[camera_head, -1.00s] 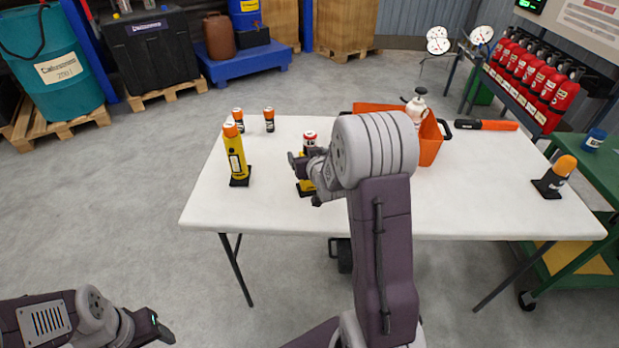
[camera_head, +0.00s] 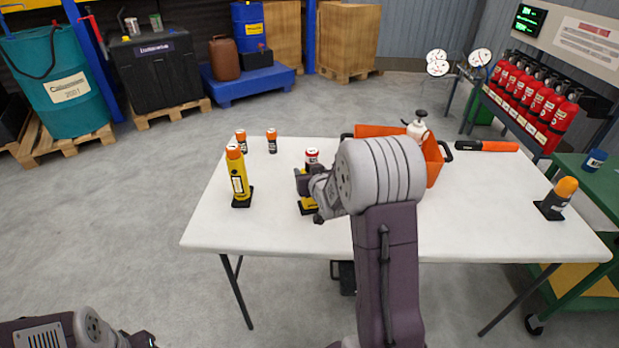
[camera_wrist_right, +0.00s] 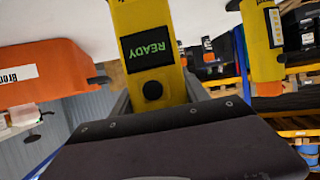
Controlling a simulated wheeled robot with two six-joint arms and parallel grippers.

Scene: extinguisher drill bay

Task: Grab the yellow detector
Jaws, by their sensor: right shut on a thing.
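The yellow detector (camera_head: 308,206) stands near the middle of the white table, mostly hidden behind my right arm in the head view. In the right wrist view the yellow detector (camera_wrist_right: 150,18) has a dark screen reading READY and sits between my right fingers. My right gripper (camera_head: 316,191) is shut on it; its fingertips are largely hidden. I cannot tell whether the detector's base touches the table. My left gripper (camera_head: 145,341) is at the bottom left edge, away from the table, its jaws too cut off to read.
A yellow, orange-capped device (camera_head: 239,178) stands on the left of the white table (camera_head: 480,220). Two small orange-capped cans (camera_head: 271,142) stand behind it. A red-topped can (camera_head: 311,157) is just behind my right gripper.

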